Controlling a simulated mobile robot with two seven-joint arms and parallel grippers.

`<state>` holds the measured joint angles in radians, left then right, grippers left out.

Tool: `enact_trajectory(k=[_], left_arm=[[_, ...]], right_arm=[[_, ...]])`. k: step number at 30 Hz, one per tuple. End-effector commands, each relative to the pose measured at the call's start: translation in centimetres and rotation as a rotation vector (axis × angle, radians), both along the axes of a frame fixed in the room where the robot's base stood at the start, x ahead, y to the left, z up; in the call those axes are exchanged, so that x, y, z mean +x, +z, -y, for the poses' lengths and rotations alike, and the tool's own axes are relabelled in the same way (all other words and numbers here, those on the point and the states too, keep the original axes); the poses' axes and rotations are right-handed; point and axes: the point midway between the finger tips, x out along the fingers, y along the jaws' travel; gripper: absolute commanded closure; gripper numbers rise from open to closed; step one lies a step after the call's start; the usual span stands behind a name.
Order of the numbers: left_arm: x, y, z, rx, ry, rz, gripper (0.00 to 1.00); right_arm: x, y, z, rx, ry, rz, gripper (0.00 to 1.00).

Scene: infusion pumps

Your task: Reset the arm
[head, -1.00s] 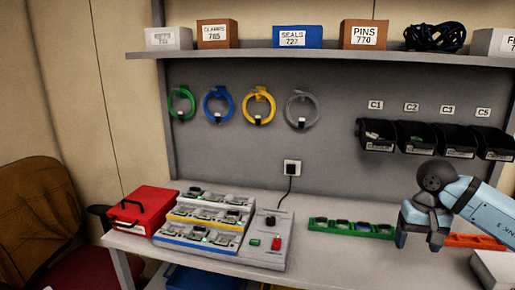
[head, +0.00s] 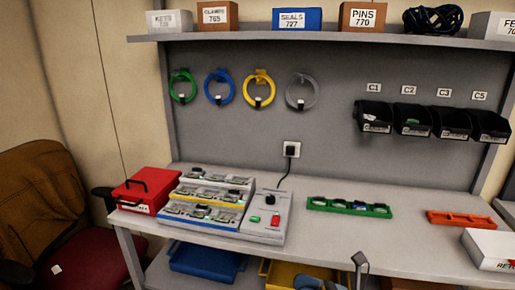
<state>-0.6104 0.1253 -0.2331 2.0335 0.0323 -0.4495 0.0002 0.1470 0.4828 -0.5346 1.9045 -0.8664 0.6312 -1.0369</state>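No held object is visible there. My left gripper is not in view. The pump station (head: 215,195) stands on the table, with stepped rows of small units.
A red case (head: 146,188) stands left of the station. A green tray (head: 349,207), an orange tray (head: 461,219) and a white box (head: 490,248) lie on the table (head: 390,240). Black bins (head: 412,120) hang on the wall. Blue (head: 205,262) and yellow (head: 290,273) bins sit below. A chair (head: 60,220) is at left.

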Motion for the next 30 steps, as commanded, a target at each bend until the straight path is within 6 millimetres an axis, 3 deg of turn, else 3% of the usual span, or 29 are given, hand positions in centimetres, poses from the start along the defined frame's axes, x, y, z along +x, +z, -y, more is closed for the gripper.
enact_trajectory(k=[1, 5, 9, 15, 21, 22, 24, 30], left_arm=[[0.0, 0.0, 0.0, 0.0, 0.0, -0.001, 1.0], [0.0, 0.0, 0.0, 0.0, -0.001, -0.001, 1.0], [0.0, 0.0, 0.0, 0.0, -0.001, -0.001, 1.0], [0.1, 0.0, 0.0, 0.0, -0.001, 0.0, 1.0], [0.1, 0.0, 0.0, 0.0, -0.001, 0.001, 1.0], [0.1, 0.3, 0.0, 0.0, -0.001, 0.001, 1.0], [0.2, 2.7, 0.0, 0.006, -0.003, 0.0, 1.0], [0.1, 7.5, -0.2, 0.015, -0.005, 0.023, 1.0]], right_arm=[[-0.3, -1.1, 0.4, 0.135, -0.064, -0.206, 0.28], [-0.7, -5.2, 2.9, 0.495, -0.223, -0.747, 0.28], [-3.1, -11.9, 5.9, 0.892, -0.383, -1.291, 0.28], [-9.3, -20.2, 8.5, 1.356, -0.567, -1.831, 0.28], [-16.1, -25.6, 9.2, 1.726, -0.721, -2.176, 0.28], [-17.0, -25.9, 9.3, 1.771, -0.743, -2.212, 0.28], [-16.3, -22.9, 9.4, 1.744, -0.727, -2.187, 0.28], [-16.5, -18.6, 9.7, 1.726, -0.729, -2.17, 0.28]])
